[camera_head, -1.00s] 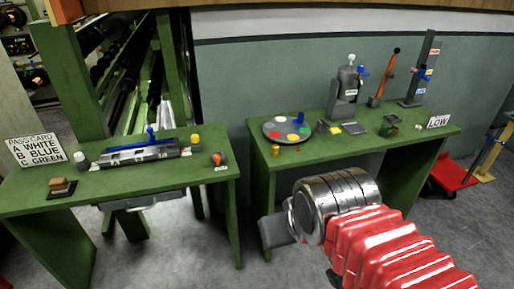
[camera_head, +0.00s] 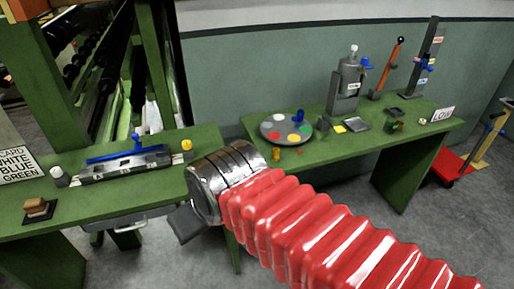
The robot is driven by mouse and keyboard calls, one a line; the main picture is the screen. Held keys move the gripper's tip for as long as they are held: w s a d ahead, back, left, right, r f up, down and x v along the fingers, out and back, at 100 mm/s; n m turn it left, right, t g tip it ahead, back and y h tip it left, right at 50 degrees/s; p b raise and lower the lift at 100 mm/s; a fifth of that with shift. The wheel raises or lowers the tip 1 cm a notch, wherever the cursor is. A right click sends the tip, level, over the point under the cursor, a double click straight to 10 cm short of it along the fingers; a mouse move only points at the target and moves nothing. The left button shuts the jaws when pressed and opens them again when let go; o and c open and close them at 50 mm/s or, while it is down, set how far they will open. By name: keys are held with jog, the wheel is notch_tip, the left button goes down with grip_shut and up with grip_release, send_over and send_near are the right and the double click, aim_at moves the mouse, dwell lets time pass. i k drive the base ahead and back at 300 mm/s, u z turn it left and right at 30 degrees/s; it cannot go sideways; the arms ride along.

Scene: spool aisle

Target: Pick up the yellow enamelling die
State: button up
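Two small yellow pieces could be the yellow enamelling die, and I cannot tell which. One yellow-topped piece (camera_head: 187,145) stands on the left green bench, at the right end of a grey fixture. A small yellow cylinder (camera_head: 276,154) stands near the front left edge of the right green bench. My arm, with a silver wrist and red bellows, reaches in from the lower right. My gripper (camera_head: 186,223) shows only as a grey block beyond the wrist, in front of the left bench's edge. Its fingers are not clear. It is apart from both yellow pieces.
The left bench (camera_head: 98,209) carries a grey fixture (camera_head: 125,163) with a blue bar, a white-topped piece (camera_head: 60,176) and a brown block (camera_head: 37,208). The right bench (camera_head: 345,150) holds a round colour-spotted disc (camera_head: 286,128), a grey press (camera_head: 345,95) and a LOW sign (camera_head: 442,114).

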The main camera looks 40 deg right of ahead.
aim_at(275, 151)
jog(key=z, duration=0.2)
jog(key=i, duration=0.9)
jog(key=z, duration=0.55)
